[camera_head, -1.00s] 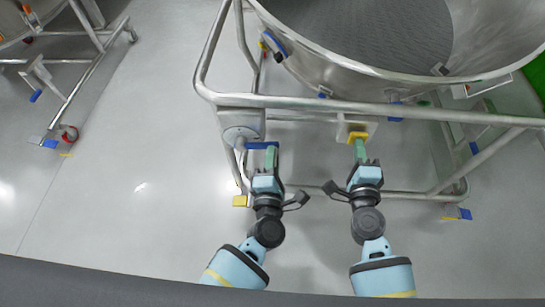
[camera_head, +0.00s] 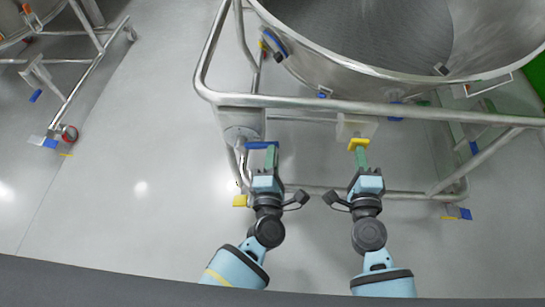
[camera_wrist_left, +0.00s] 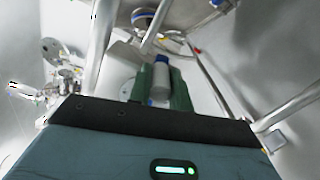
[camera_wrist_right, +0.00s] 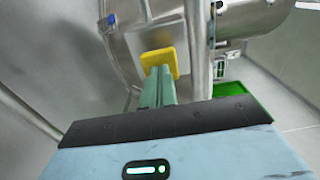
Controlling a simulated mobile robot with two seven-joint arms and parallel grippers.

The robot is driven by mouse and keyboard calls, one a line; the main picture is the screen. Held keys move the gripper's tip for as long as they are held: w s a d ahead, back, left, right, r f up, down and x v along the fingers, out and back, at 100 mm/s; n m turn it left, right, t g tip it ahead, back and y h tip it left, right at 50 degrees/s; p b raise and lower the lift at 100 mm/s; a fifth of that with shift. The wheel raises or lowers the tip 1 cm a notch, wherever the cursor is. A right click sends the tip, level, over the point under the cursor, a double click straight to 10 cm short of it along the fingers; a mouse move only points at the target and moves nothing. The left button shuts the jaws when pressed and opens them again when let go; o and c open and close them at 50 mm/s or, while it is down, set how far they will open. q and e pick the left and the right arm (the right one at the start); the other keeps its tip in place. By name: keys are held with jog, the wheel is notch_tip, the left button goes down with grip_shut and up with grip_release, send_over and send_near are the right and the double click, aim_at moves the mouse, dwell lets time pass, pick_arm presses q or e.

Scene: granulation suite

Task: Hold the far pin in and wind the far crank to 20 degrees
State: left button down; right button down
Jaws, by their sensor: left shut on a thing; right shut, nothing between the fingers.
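The far crank's blue arm (camera_head: 258,145) runs right from a round metal hub (camera_head: 240,136) on the vessel's frame. My left gripper (camera_head: 271,156) is shut at the arm's right end. In the left wrist view, its green fingers (camera_wrist_left: 161,88) stand on both sides of a grey grip (camera_wrist_left: 160,80) with a blue top. The yellow pin head (camera_head: 358,143) sits in front of a pale block (camera_head: 352,125), with a small gap visible between them. My right gripper (camera_head: 361,158) is shut and empty, its tips at the yellow head (camera_wrist_right: 159,61); whether they touch is unclear.
A large steel vessel (camera_head: 400,68) sits behind the frame's top rail (camera_head: 300,102). A lower rail (camera_head: 400,196) passes near both wrists. A yellow pedal (camera_head: 240,201) is left of my left gripper. Open floor (camera_head: 130,180) lies to the left.

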pick_arm(q)
jog(key=shift+w+a+r, duration=0.15)
pick_arm(e)
jog(key=shift+s, duration=2.9)
pick_arm(q)
jog(key=c, duration=1.1)
grip_release()
